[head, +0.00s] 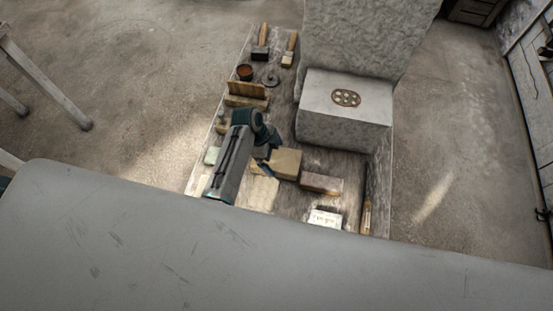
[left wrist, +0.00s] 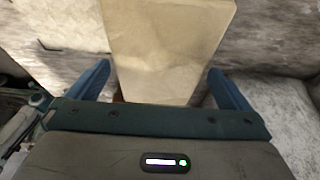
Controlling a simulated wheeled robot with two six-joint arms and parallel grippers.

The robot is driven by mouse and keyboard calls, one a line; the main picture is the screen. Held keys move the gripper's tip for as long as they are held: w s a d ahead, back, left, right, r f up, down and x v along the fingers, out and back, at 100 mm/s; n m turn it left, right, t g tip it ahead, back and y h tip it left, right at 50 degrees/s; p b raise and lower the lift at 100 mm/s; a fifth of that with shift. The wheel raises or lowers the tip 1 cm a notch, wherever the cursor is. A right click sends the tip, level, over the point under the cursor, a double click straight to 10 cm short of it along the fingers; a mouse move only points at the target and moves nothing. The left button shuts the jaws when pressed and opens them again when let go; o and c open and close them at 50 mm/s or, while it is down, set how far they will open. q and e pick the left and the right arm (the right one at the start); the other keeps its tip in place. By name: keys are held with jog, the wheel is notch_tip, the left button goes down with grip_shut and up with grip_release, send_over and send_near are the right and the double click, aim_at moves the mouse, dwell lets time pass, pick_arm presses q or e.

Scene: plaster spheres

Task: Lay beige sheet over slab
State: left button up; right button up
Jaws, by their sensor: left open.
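A beige, paper-like piece (head: 287,163) lies on the wooden board, just right of my left gripper (head: 267,160). In the left wrist view the beige piece (left wrist: 165,45) fills the space between the two blue fingers of my left gripper (left wrist: 160,85). The fingers are apart, one on each side of it, and I cannot tell whether they touch it. A paler flat piece (head: 262,194) lies in front of it. A brownish slab-like block (head: 321,184) lies to the right; I cannot tell if it is the slab. My right gripper is not in view.
A grey stone block (head: 345,135) with a small oval dish (head: 346,98) on it stands at the board's right. Brushes (head: 290,50), a brown pot (head: 244,72) and a wooden holder (head: 246,95) sit behind. A white block (head: 325,218) lies in front.

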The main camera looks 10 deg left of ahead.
pick_arm(q)
jog(key=shift+x, duration=1.3)
jog(key=c, duration=0.9)
jog(key=shift+w+r, duration=0.1)
